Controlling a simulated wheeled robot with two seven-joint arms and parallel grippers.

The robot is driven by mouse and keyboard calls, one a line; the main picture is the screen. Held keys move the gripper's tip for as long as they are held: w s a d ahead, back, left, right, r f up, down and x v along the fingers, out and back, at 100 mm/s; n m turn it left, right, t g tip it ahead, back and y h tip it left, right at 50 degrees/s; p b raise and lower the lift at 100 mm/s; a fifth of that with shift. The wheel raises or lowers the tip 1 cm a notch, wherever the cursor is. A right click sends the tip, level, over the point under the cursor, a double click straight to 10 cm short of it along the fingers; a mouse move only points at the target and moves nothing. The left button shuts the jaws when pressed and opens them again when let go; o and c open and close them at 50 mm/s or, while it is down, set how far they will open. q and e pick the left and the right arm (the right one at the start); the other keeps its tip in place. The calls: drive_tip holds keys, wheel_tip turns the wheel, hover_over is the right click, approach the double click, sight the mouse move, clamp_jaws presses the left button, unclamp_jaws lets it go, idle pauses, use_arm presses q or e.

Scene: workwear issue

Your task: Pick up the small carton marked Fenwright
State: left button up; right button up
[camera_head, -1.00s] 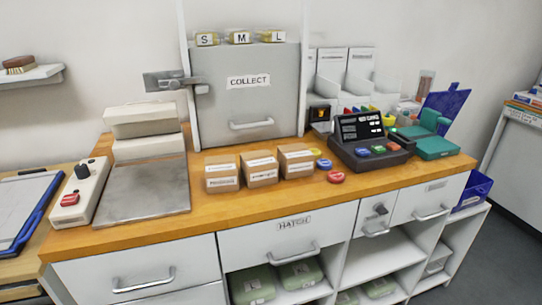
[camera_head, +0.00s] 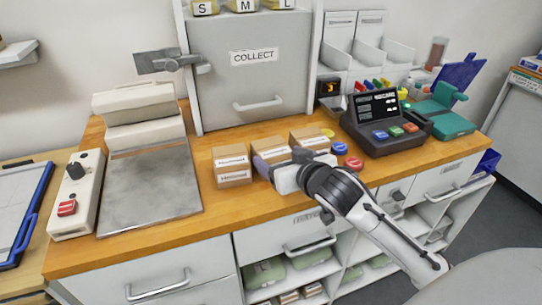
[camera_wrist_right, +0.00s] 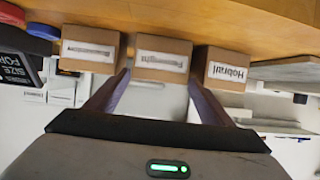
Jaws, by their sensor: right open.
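Three small brown cartons with white labels stand in a row on the wooden counter. The middle carton (camera_head: 270,155) is partly hidden by my right gripper (camera_head: 281,161). In the right wrist view the label of the middle carton (camera_wrist_right: 162,43) is small and blurred but seems to read Fenwright. The carton beside it (camera_wrist_right: 222,70) reads Hobrail; it is the left carton (camera_head: 231,164) in the head view. My right gripper is open and empty, its fingers (camera_wrist_right: 157,82) spread in front of the middle carton, with no clear contact. My left gripper is out of view.
The third carton (camera_head: 308,138) stands close on the right. Beyond it are a red button (camera_head: 354,163) and a dark till (camera_head: 388,128). A grey metal plate (camera_head: 150,185) lies left. The COLLECT hatch (camera_head: 250,75) rises behind. Bare counter shows left of the cartons.

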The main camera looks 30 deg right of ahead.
sight(277, 154)
drive_tip(key=x, duration=0.4)
drive_tip(key=shift+w+d, duration=0.1)
drive_tip(key=shift+w, duration=0.1)
drive_tip(key=c, duration=0.8)
drive_tip(key=shift+c, duration=0.2)
drive_tip(key=shift+r, duration=0.1)
